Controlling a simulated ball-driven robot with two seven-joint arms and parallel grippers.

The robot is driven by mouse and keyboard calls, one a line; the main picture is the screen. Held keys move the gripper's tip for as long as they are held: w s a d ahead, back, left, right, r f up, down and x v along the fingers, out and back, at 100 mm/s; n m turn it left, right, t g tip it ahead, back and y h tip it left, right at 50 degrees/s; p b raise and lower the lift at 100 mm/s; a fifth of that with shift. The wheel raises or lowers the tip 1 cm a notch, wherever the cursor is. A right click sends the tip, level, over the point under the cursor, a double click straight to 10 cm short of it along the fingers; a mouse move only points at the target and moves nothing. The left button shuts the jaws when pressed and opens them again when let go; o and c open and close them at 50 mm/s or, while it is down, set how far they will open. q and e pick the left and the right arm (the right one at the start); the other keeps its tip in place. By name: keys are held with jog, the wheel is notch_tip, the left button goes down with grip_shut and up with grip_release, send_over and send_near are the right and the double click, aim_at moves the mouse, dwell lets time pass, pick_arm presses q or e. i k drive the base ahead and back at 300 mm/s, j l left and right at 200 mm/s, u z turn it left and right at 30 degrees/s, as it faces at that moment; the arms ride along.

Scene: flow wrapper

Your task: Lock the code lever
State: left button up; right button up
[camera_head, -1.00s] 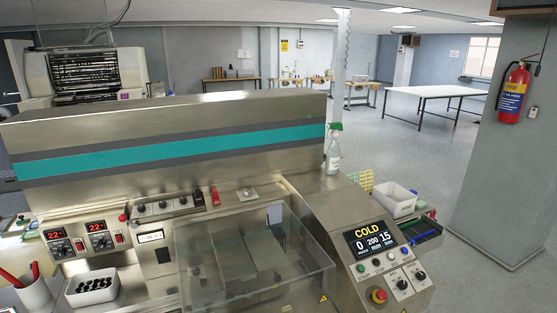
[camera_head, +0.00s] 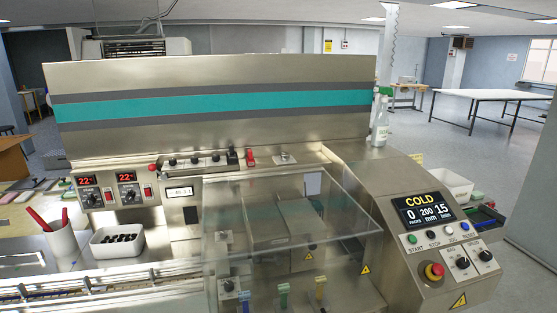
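The flow wrapper (camera_head: 215,75) fills the middle of the view. On its ledge stand a red lever (camera_head: 250,157) and a black lever or switch (camera_head: 232,156) side by side, left of a small metal plate with a knob (camera_head: 284,157). Lower down, under the clear cover (camera_head: 290,215), are a blue handle (camera_head: 245,296), a green handle (camera_head: 283,295) and a yellow handle (camera_head: 320,287). I cannot read any label telling which one is the code lever. Neither of my grippers is in view.
The control panel (camera_head: 425,213) at right reads COLD, with an emergency stop (camera_head: 434,271) below. A spray bottle (camera_head: 380,122) stands on the machine. At left are a white cup (camera_head: 62,240) with red-handled tools and a white box (camera_head: 117,240) of dark pieces.

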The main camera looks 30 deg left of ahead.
aim_at(152, 167)
jog(key=u, duration=1.65)
jog(key=i+j, duration=0.15)
jog(key=j, duration=0.3)
jog(key=i+j+u, duration=0.1)
jog(key=j, duration=0.3)
jog(key=i+j, duration=0.2)
jog(key=j, duration=0.25)
jog(key=i+j+u, duration=0.1)
jog(key=j, duration=0.3)
jog(key=i+j, duration=0.2)
jog(key=j, duration=0.2)
jog(key=i+j, duration=0.15)
jog(key=j, duration=0.25)
jog(key=u, duration=0.05)
